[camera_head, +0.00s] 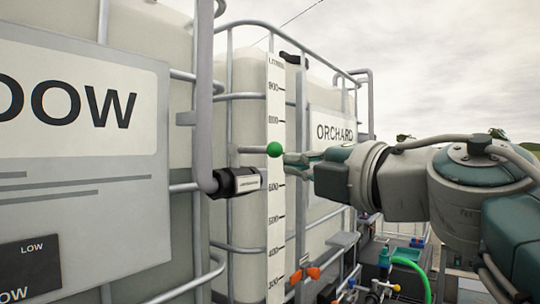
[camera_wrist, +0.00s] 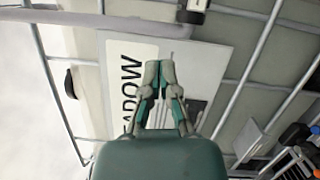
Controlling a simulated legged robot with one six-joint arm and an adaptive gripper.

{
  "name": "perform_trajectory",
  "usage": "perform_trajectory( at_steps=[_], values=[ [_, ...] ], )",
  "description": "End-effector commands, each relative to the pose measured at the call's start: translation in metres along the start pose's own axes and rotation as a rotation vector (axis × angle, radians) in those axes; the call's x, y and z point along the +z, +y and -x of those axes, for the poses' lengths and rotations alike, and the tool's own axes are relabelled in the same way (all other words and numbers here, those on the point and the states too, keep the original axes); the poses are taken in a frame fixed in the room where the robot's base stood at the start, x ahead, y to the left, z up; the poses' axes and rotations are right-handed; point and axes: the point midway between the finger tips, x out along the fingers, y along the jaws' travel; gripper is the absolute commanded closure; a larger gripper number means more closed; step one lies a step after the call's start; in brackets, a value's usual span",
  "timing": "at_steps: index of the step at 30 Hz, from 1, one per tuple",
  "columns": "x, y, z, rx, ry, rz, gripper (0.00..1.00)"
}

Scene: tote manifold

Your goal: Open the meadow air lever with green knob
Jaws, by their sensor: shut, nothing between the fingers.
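The green knob (camera_head: 274,149) is a small ball at the right end of a thin grey lever rod (camera_head: 250,150), which lies about level in front of a white scale. My gripper (camera_head: 288,158) comes in from the right in the head view, its fingertips just right of the knob and slightly lower. I cannot tell whether they touch it. In the wrist view my gripper (camera_wrist: 159,72) is shut and empty, with the Meadow sign (camera_wrist: 131,75) behind it. I cannot make out the knob there.
A grey pipe (camera_head: 204,90) with a black labelled fitting (camera_head: 237,182) stands just left of the lever. The Meadow tote sign (camera_head: 75,105) fills the left. The Orchard tote sign (camera_head: 333,130) is behind my gripper. Orange handles (camera_head: 305,274) and a green hose (camera_head: 411,270) are below.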

Motion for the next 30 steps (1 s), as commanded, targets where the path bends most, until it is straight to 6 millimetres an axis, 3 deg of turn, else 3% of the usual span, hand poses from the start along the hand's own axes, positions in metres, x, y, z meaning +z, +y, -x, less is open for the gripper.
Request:
perform_trajectory(
  at_steps=[7,23,30],
  values=[
    [-0.004,-0.002,-0.017,-0.028,0.028,0.028,1.00],
    [-0.007,-0.005,-0.103,-0.026,0.025,0.028,1.00],
    [0.024,-0.004,-0.109,-0.027,0.020,0.028,1.00]
  ],
)
